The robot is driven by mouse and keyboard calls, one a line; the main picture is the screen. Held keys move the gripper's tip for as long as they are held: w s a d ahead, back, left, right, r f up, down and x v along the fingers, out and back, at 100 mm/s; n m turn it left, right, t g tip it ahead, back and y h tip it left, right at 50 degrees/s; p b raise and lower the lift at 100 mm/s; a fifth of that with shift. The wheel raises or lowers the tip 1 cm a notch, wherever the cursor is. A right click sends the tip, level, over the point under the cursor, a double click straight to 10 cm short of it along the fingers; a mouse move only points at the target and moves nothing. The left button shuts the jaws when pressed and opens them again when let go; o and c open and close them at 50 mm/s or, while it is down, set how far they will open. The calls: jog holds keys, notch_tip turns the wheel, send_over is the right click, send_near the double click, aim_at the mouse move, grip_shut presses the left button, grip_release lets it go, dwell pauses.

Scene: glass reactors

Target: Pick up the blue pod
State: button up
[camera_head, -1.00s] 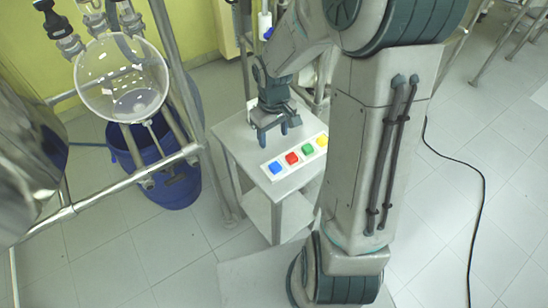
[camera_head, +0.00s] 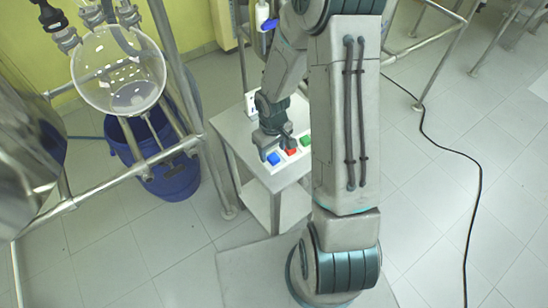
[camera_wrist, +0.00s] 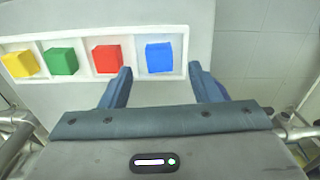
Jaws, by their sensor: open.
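The blue pod (camera_wrist: 159,57) is a blue cube in the end compartment of a white tray (camera_wrist: 136,38). In the wrist view it sits in line with the gap between the fingers of my gripper (camera_wrist: 160,80). The fingers are apart with nothing between them, one on each side of the blue pod's compartment. I cannot tell how high the fingertips are above the tray. In the head view the blue pod (camera_head: 273,158) is at the tray's left end, and my gripper (camera_head: 275,146) is just above it, partly hiding the tray.
A red pod (camera_wrist: 107,59), a green pod (camera_wrist: 61,61) and a yellow pod (camera_wrist: 20,63) sit in the tray's other compartments. The tray is on a small metal table (camera_head: 232,135). A glass vessel (camera_head: 118,75) on a metal frame and a blue bin (camera_head: 165,170) stand to the left.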

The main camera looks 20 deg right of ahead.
jog(key=shift+f, duration=1.3)
jog(key=c, duration=1.1)
jog(key=shift+o, duration=0.2)
